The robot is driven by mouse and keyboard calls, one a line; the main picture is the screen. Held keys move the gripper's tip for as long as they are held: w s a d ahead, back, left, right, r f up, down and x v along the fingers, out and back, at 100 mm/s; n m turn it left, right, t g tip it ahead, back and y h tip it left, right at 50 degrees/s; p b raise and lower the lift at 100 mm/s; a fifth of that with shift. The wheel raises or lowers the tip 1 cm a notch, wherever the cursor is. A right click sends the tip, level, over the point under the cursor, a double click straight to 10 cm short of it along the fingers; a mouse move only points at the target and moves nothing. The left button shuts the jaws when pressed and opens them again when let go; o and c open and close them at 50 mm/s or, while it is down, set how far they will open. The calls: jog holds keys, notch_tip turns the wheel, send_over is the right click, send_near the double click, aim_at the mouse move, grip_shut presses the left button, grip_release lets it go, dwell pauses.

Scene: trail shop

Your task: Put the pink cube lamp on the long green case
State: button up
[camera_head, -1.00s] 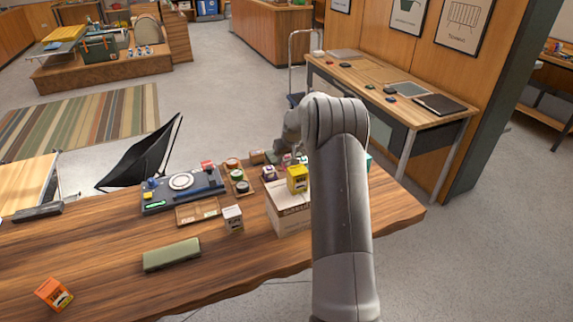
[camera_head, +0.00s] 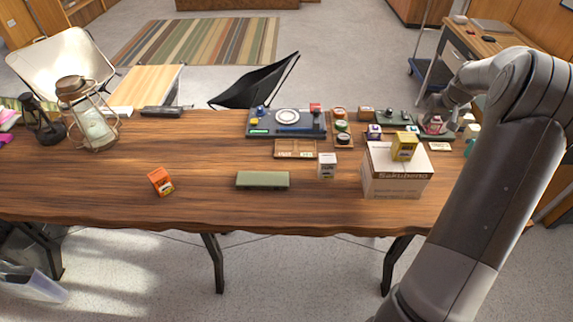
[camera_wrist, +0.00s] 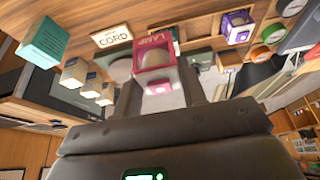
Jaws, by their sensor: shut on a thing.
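The pink cube lamp (camera_head: 432,127) is at the far right of the table, among small goods; its box face with the word LAMP shows in the wrist view (camera_wrist: 154,45). My gripper (camera_head: 437,112) is shut on it, with a finger on either side in the wrist view (camera_wrist: 160,88). Whether the cube touches the surface below, I cannot tell. The long green case (camera_head: 262,180) lies flat near the table's front edge, left of the gripper, with nothing on it.
A cardboard box (camera_head: 397,185) with a yellow cube (camera_head: 404,146) on top stands between gripper and case. A white carton (camera_head: 327,166) is right of the case, an orange carton (camera_head: 160,181) left. A lantern (camera_head: 90,120) stands at far left.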

notch_tip(320, 180, up, 7)
jog(key=shift+f, duration=0.15)
jog(key=a+n+y, duration=0.2)
jog(key=a+n, duration=0.3)
jog(key=a, duration=0.6)
jog(key=n+g+y, duration=0.2)
jog(key=n+g, duration=0.4)
jog(key=n, duration=1.2)
send_over(256, 180)
jog(key=d, duration=0.3)
jog(key=f, duration=1.2)
jog(key=shift+w+a, duration=0.1)
jog(key=shift+w, duration=0.2)
jog(key=shift+w+a+f, duration=0.1)
jog(key=shift+a+f, duration=0.2)
jog(key=shift+a, duration=0.2)
jog(key=shift+f, duration=1.95)
jog(key=shift+f, duration=0.15)
